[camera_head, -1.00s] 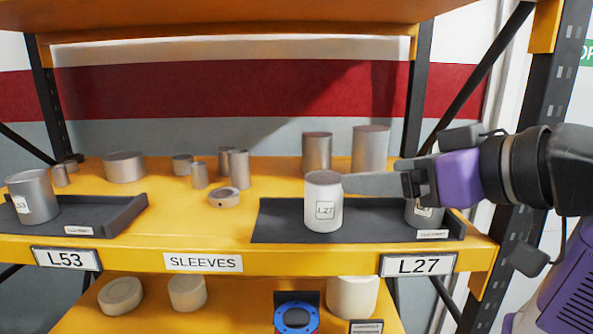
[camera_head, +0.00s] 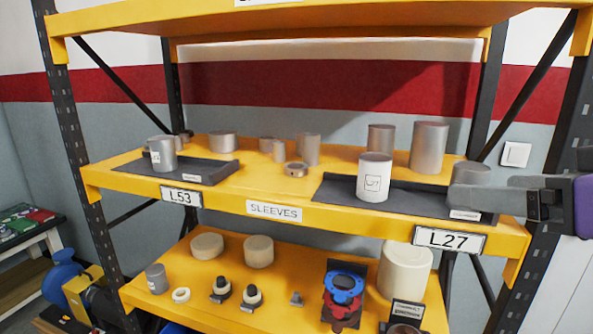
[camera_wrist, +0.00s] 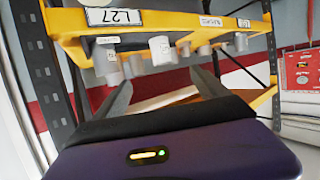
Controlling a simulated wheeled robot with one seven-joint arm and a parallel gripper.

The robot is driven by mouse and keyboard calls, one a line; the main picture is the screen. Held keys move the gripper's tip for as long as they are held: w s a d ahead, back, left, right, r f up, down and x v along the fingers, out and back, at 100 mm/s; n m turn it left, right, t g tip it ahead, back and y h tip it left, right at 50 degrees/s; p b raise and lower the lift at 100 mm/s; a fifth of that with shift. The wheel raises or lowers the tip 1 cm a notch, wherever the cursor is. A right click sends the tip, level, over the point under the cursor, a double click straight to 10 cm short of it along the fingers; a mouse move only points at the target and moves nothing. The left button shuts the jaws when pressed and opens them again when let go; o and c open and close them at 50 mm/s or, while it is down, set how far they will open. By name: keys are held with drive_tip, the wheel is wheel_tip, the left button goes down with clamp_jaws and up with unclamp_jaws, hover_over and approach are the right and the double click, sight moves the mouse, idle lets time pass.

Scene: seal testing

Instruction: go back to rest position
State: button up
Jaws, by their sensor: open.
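My gripper (camera_head: 497,198) is at the right edge of the head view, in front of the right end of the yellow shelf (camera_head: 292,222). In the wrist view its two fingers (camera_wrist: 163,92) are spread apart with nothing between them. A grey sleeve (camera_head: 470,175) on the tray's right end is partly hidden by the gripper.
Grey cylinders (camera_head: 428,147) stand behind on the shelf. A second dark tray (camera_head: 205,172) holds a grey sleeve (camera_head: 161,153) above the L53 label. The lower shelf (camera_head: 190,275) carries several parts. A dark upright post (camera_head: 553,130) stands behind my arm.

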wheel_tip(320, 180, up, 8)
drive_tip(key=w+t+y, duration=0.1)
drive_tip(key=w+t, duration=0.1)
drive_tip(key=t, duration=0.3)
drive_tip(key=d+f+m+t+h, duration=0.4)
drive_tip(key=d+f+m+h, duration=0.15)
drive_tip(key=f, duration=0.45)
drive_tip(key=s+a+f+m+h, duration=0.1)
drive_tip(key=s+f+h, duration=0.1)
drive_tip(key=s+f, duration=0.35)
drive_tip(key=s+f+m+h, duration=0.1)
drive_tip(key=s+f, duration=0.1)
drive_tip(key=f, duration=0.6)
drive_tip(key=s+a+f+n+g+y, duration=0.2)
drive_tip(key=s+a+f+g, duration=0.1)
drive_tip(key=s+f, duration=0.8)
drive_tip(key=s+a+f+n+g+y, duration=0.1)
drive_tip(key=s+a+f+g, duration=0.3)
drive_tip(key=s+f, duration=0.7)
drive_tip(key=s+a+n, duration=0.1)
drive_tip(key=s, duration=0.3)
drive_tip(key=shift+s+a+f+g+y, duration=0.3)
drive_tip(key=shift+s+y, duration=0.05)
